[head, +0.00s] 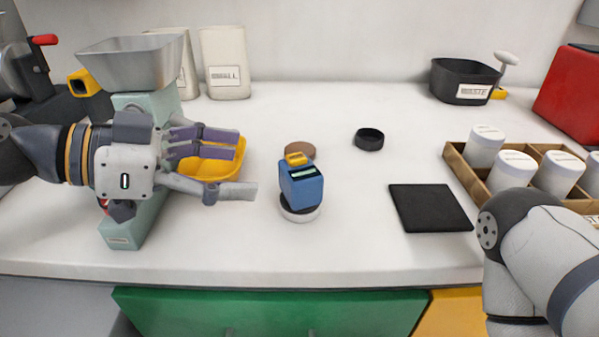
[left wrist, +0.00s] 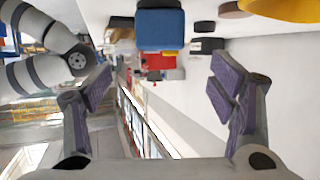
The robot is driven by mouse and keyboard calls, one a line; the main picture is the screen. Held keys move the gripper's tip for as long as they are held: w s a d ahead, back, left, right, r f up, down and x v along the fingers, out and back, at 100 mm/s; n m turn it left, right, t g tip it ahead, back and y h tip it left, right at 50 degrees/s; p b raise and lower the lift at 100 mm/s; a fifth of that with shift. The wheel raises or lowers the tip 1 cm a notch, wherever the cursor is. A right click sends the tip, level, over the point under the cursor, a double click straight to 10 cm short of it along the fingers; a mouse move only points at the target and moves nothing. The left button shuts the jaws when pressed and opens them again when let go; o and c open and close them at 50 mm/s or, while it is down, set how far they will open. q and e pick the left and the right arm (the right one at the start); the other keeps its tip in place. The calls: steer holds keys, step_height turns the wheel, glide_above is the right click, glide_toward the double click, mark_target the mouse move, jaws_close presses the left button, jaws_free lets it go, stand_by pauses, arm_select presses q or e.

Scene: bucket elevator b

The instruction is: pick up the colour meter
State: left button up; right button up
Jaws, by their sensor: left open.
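The colour meter (head: 302,188) is a blue block with a yellow top and a small dark display. It stands upright on a round white and dark base (head: 300,215) near the middle of the counter. My left gripper (head: 240,165) is open and empty to the left of the meter, its fingers pointing right toward it and apart from it. In the left wrist view, the blue body of the meter (left wrist: 160,27) shows at the top, beyond and between the spread fingers (left wrist: 162,82). My right gripper is out of view; only part of my right arm shows at lower right.
A yellow tray (head: 232,170) and a pale green scale-like machine with a metal hopper (head: 135,62) are behind my left gripper.

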mark_target(287, 170)
arm_select(q)
steer(key=x, duration=1)
steer(key=shift+d+f+b, duration=0.1)
steer(key=shift+f+b, duration=0.1)
steer(key=shift+b, duration=0.1)
steer(key=shift+r, duration=0.15)
steer(key=c, duration=1.7)
